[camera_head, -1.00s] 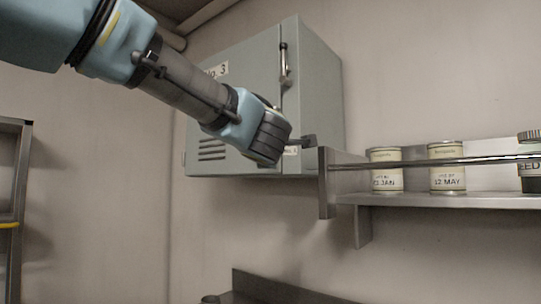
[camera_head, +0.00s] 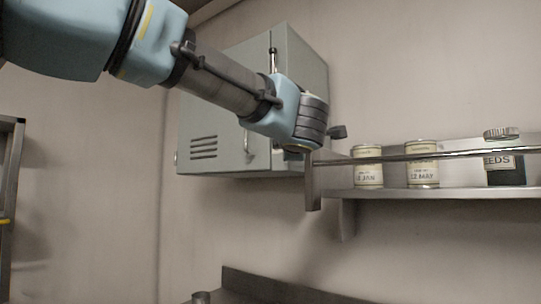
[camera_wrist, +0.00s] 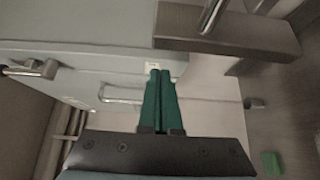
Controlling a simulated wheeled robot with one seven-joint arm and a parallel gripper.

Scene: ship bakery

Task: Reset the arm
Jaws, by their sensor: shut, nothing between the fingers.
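My gripper shows in the wrist view (camera_wrist: 160,75) as two green fingers lying together, shut and empty. In the head view my arm reaches in from the upper left, and a dark part of the gripper (camera_head: 337,132) shows in front of the wall cabinet and near the left end of the shelf. The fingers themselves are mostly hidden there behind my wrist.
A grey wall cabinet (camera_head: 215,147) hangs behind my arm. A metal shelf (camera_head: 440,193) with a front rail (camera_head: 450,153) holds two dated tins (camera_head: 422,165) and a seeds jar (camera_head: 505,162). A rack (camera_head: 12,180) stands at far left.

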